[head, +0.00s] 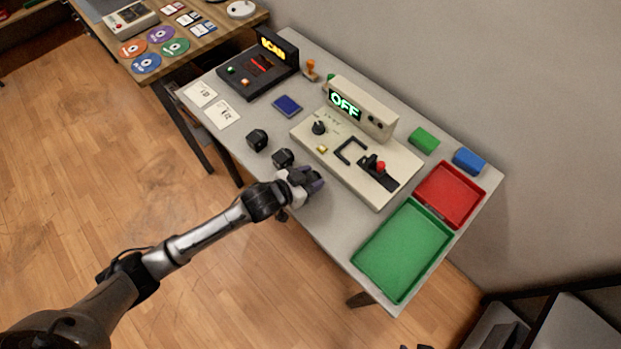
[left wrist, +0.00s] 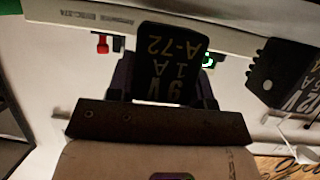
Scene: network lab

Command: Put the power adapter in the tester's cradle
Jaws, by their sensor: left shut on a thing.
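My left gripper (head: 308,182) is low over the near edge of the grey table, just in front of the tester (head: 330,137). In the left wrist view it is shut on a black power adapter (left wrist: 172,62) marked 9V 1A A-72. In the head view the gripper largely hides that adapter. Two black blocks (head: 257,140) (head: 283,158) show beside the gripper. A second adapter (left wrist: 290,75), marked 12V, shows at the right of the left wrist view. The tester is beige, with a display reading OFF, a black bracket-shaped cradle (head: 346,152) and a red-knobbed lever (head: 380,167).
A green tray (head: 402,250) and a red tray (head: 450,195) lie right of the tester. Green (head: 424,139) and blue (head: 468,160) blocks stand behind. A scanner-like black unit (head: 258,66), a blue card (head: 287,105) and paper cards (head: 223,113) lie left.

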